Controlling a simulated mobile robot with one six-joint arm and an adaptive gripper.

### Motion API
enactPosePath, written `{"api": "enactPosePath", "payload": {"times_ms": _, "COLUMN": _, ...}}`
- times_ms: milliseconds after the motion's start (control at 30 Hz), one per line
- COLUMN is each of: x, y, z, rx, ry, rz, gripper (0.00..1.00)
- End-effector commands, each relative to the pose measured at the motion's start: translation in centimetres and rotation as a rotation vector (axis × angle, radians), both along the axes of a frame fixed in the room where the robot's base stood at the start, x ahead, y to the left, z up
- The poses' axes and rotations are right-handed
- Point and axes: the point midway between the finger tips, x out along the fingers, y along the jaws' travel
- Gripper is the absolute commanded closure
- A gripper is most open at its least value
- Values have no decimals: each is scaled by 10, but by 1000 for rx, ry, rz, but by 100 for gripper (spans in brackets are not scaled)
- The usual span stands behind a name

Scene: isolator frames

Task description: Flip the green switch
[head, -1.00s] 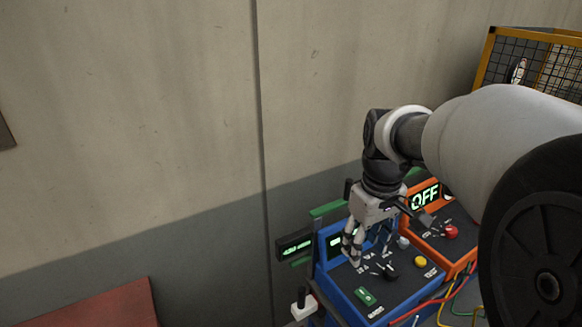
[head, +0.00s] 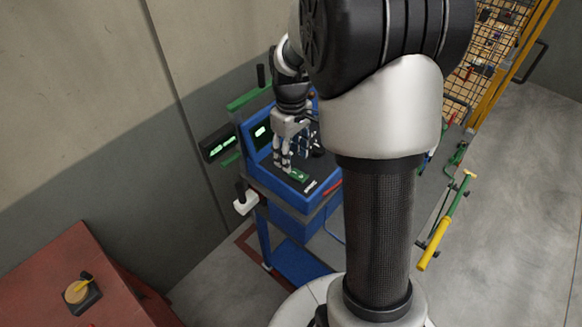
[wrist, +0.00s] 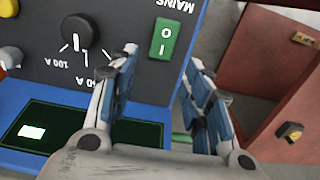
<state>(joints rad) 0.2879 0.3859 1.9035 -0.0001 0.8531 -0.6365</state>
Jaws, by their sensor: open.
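The green switch (wrist: 165,38) is a small green rocker marked I and O on the dark panel of a blue console, beside the word MAINS. It also shows in the head view (head: 299,175). My gripper (wrist: 160,65) is open and empty, its blue-padded fingers apart, with the switch in the picture between and beyond the fingertips. In the head view my gripper (head: 286,165) is over the console, close to the switch. I cannot tell whether a finger touches it.
A black rotary knob (wrist: 77,31) is beside the switch on the panel. A green-lit display (head: 219,143) is at the console's left. A red cabinet (head: 75,255) with a yellow-and-black rotary handle stands at lower left. A yellow-ended lever (head: 430,250) is at right.

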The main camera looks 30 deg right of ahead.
Motion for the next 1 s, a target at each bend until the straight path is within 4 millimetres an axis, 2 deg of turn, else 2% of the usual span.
{"api": "enactPosePath", "payload": {"times_ms": 33, "x": -1, "y": 0, "z": -13, "rx": 1, "ry": 3, "rz": 0, "gripper": 55}}
{"api": "enactPosePath", "payload": {"times_ms": 100, "x": -1, "y": 0, "z": -25, "rx": 0, "ry": 2, "rz": 0, "gripper": 55}}
{"api": "enactPosePath", "payload": {"times_ms": 300, "x": 0, "y": 0, "z": -45, "rx": 1, "ry": 1, "rz": 0, "gripper": 55}}
{"api": "enactPosePath", "payload": {"times_ms": 667, "x": 0, "y": 0, "z": -49, "rx": -1, "ry": -1, "rz": 0, "gripper": 55}}
{"api": "enactPosePath", "payload": {"times_ms": 1000, "x": 0, "y": 0, "z": -49, "rx": -1, "ry": -1, "rz": 0, "gripper": 77}}
